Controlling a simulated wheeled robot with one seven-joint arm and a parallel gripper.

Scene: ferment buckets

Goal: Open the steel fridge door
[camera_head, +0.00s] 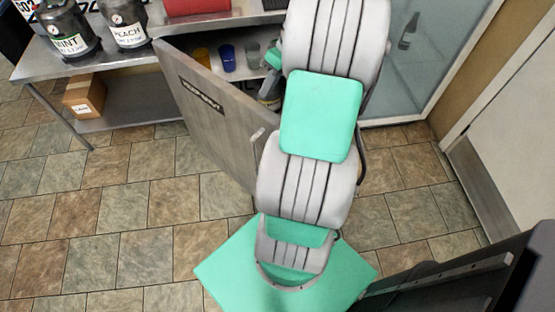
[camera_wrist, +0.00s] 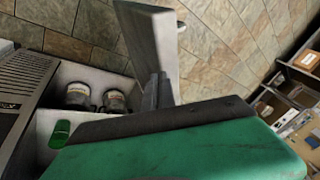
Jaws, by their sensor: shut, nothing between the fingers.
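The steel fridge door (camera_head: 215,120), grey with a dark label, stands swung out from the counter in the head view. A small pale handle (camera_head: 258,134) is near its free edge. In the wrist view the door (camera_wrist: 150,45) is a pale slab seen close to edge-on, with the opened fridge interior (camera_wrist: 95,72) to its left. My gripper (camera_wrist: 159,88) is shut and empty, its dark fingers close beside the door's inner side; whether they touch is unclear. In the head view my arm hides most of the gripper.
Labelled jars (camera_head: 125,22) stand on the steel counter (camera_head: 165,30). A cardboard box (camera_head: 85,96) sits on the lower shelf. A glass-fronted cabinet (camera_head: 425,55) is at right. Tiled floor (camera_head: 130,200) lies clear left of the door.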

